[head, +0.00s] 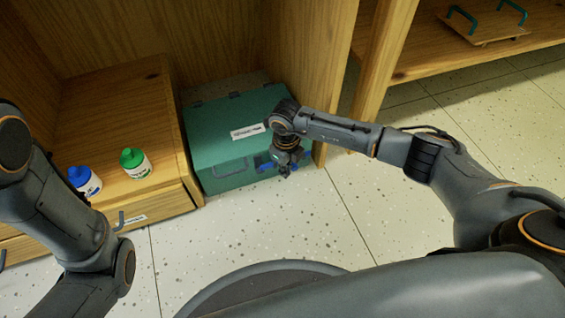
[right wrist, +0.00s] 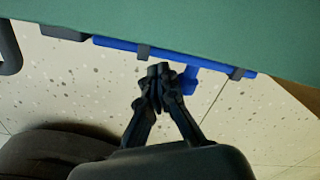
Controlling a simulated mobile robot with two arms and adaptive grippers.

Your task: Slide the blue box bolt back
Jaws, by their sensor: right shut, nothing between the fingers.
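The teal box (head: 215,132) stands on the floor between the wooden drawer unit and an upright panel. Its blue bolt (head: 264,167) runs along the front near the gripper. In the right wrist view the bolt (right wrist: 118,43) is a long blue bar held by dark brackets, with a blue knob (right wrist: 190,80) sticking out from it. My right gripper (head: 285,172) is shut and empty at the box front; its fingertips (right wrist: 160,76) show just left of the knob. Whether they touch it I cannot tell. My left arm shows at the left, but its gripper is out of view.
A dark handle (head: 230,169) is on the box front, left of the bolt. A blue-capped bottle (head: 84,181) and a green-capped bottle (head: 135,163) stand on the drawer unit (head: 115,105). A wooden shelf (head: 440,45) is at the upper right. The speckled floor (head: 330,215) is clear.

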